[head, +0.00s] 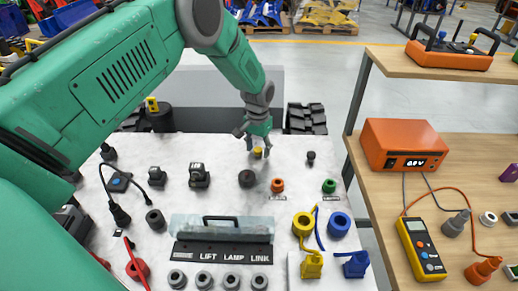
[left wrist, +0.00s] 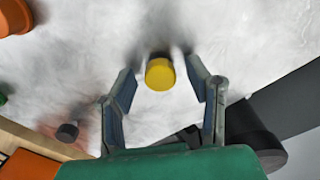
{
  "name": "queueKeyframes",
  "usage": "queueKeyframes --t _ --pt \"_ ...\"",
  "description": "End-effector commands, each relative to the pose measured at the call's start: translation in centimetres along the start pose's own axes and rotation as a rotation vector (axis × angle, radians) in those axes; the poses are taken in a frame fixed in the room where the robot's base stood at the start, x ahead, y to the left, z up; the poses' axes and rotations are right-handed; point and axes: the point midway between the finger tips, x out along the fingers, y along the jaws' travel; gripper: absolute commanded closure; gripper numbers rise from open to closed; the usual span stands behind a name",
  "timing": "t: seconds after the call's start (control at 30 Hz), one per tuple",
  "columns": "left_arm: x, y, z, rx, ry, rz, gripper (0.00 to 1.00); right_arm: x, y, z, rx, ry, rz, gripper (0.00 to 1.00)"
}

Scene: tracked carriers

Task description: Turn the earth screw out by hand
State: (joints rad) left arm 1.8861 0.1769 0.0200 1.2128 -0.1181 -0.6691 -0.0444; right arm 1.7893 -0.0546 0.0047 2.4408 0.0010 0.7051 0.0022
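A yellow round knob, which looks like the earth screw (head: 257,153), sits on the white carrier top (head: 225,150) near its far edge. My left gripper (head: 256,141) points down just above it. In the left wrist view the yellow knob (left wrist: 160,75) shows between the two spread fingers of the left gripper (left wrist: 161,84), with a gap on each side. The left gripper is open and holds nothing. The screw's shank is hidden. My right gripper is not in view.
A side bench holds an orange meter box (head: 402,146) and a yellow multimeter (head: 421,249).

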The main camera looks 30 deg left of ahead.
Motion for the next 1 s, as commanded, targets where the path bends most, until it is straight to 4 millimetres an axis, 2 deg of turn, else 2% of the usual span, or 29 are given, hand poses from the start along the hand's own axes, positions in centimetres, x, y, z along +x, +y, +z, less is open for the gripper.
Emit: queueKeyframes --t 0.03,0.1,0.27,0.37,0.6,0.73,0.83,1.0 --pt "0.03 0.00 0.00 0.000 0.000 0.000 0.73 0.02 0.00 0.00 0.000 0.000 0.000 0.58" --pt "0.04 0.00 -0.01 -0.001 0.000 0.000 0.95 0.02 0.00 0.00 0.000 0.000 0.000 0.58" --pt "0.04 0.01 -0.01 -0.007 0.000 0.000 0.95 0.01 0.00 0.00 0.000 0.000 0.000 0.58" --pt "0.02 0.01 -0.01 -0.095 0.000 -0.002 0.95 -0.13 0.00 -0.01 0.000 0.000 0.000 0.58" --pt "0.04 0.02 -0.02 -0.568 0.000 -0.003 0.95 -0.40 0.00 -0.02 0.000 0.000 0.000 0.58" --pt "0.06 0.04 -0.03 -0.771 0.001 -0.001 0.95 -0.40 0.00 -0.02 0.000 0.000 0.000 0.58" --pt "0.07 0.01 -0.03 -0.844 0.001 0.000 0.95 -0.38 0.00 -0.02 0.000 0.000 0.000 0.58" --pt "0.07 0.00 -0.02 -0.855 0.000 0.000 0.95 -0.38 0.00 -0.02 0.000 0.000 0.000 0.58"
